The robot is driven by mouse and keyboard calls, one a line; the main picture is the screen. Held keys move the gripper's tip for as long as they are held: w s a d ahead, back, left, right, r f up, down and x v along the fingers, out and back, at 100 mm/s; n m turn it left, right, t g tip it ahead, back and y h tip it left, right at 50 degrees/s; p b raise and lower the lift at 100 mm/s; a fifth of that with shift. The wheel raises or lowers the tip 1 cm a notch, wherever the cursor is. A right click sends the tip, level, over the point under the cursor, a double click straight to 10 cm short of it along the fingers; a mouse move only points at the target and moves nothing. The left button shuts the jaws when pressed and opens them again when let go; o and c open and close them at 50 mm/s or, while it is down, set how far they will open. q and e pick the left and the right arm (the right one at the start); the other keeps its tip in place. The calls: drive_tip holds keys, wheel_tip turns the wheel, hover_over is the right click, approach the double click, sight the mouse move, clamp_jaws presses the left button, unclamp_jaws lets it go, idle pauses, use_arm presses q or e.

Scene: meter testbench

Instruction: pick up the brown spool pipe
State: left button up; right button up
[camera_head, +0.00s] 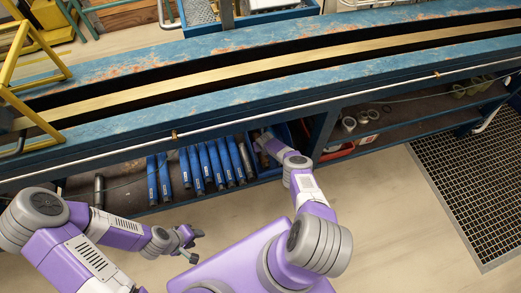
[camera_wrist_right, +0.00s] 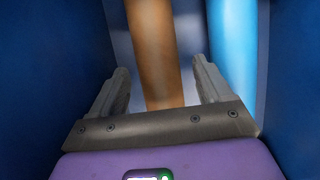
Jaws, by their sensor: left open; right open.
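The brown spool pipe (camera_wrist_right: 153,35) shows in the right wrist view, running away from the camera between the two fingers of my right gripper (camera_wrist_right: 161,70). The fingers are open, one on each side of the pipe, with a gap visible at both sides. In the head view my right arm reaches into a blue bin (camera_head: 284,134) on the shelf under the bench, and the pipe cannot be made out there. My left gripper (camera_head: 189,241) is open and empty above the floor in front of the bench.
A light blue pipe (camera_wrist_right: 236,40) stands just right of the brown one. Dark blue bin walls (camera_wrist_right: 50,70) rise close on both sides.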

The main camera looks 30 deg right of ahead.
clamp_jaws()
idle(0.3)
drive_tip(key=shift+r, duration=0.1)
